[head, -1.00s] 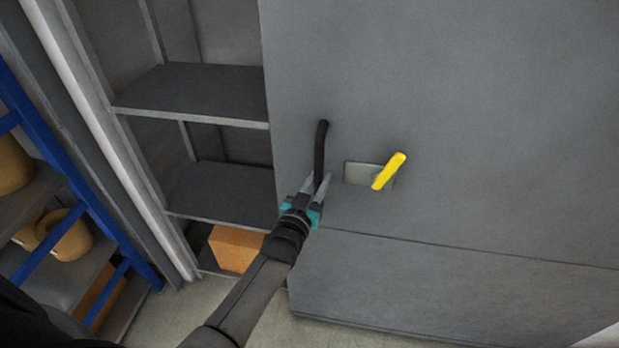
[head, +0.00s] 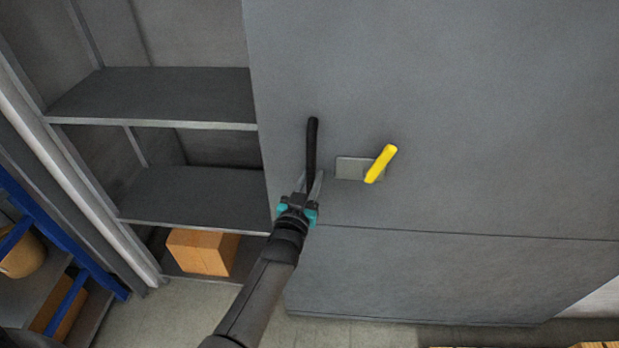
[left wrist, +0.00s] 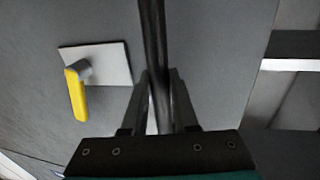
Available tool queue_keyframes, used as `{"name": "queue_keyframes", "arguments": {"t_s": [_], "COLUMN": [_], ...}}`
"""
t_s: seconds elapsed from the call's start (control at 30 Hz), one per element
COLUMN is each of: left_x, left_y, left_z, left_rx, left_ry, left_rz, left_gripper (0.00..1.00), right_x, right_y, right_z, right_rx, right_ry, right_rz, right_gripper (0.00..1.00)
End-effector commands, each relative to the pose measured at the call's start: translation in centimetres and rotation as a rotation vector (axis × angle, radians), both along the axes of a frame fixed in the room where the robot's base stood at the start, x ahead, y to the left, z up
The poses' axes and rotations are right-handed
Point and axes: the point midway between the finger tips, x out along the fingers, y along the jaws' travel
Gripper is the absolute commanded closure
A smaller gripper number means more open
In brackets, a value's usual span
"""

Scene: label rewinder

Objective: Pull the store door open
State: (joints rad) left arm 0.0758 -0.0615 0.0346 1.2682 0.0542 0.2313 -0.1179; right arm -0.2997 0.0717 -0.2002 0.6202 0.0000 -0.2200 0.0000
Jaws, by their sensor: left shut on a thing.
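The store door (head: 450,130) is a large grey panel standing open, with the shelved inside of the store showing to its left. Its black upright bar handle (head: 312,140) is near the panel's left edge. My left gripper (head: 308,186) is shut on the lower part of this handle. In the left wrist view the handle (left wrist: 153,40) runs between the two fingers (left wrist: 160,90). A yellow lever (head: 381,164) on a pale plate (head: 349,168) sits right of the handle, tilted, and apart from my gripper. My right gripper is not in view.
Grey shelves (head: 160,95) stand inside the store, with a cardboard box (head: 203,251) at the bottom. A blue-framed rack (head: 60,238) with round tan items is at the lower left. Bare floor (head: 180,315) shows below the opening.

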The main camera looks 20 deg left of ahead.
Motion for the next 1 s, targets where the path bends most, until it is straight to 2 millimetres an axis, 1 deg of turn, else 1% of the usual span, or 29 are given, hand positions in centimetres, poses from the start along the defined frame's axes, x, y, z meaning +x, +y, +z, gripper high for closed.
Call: {"name": "queue_keyframes", "arguments": {"t_s": [0.03, 0.1, 0.13, 0.37, 0.4, 0.63, 0.73, 0.87, 1.0], "left_x": [0.1, 0.1, 0.1, 0.1, 0.0, 0.0, -0.4, -1.8, -4.1], "left_y": [-0.3, -0.4, -0.4, -0.3, -0.2, -0.2, -0.2, -0.3, -0.4], "left_z": [0.1, 0.1, 0.1, 0.0, 0.0, 0.0, 0.0, -0.1, -0.1], "left_rx": [-0.002, -0.002, -0.002, -0.002, -0.002, -0.001, -0.001, -0.001, -0.002], "left_ry": [-0.001, -0.001, -0.001, 0.000, 0.001, 0.001, 0.002, 0.004, 0.004], "left_rz": [-0.005, -0.005, -0.005, -0.004, -0.004, -0.003, -0.003, -0.003, -0.003], "left_gripper": [1.00, 1.00, 0.71, 0.45, 0.43, 0.43, 0.43, 0.43, 0.43], "right_x": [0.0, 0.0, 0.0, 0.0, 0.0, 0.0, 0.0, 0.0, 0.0], "right_y": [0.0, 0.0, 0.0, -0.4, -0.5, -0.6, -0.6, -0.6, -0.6], "right_z": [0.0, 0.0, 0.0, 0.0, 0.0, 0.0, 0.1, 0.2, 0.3], "right_rx": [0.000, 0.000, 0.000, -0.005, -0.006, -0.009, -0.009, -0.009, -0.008], "right_ry": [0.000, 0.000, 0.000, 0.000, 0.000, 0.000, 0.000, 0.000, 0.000], "right_rz": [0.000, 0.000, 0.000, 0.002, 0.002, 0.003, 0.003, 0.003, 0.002], "right_gripper": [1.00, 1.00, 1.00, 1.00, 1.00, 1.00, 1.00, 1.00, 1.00]}}
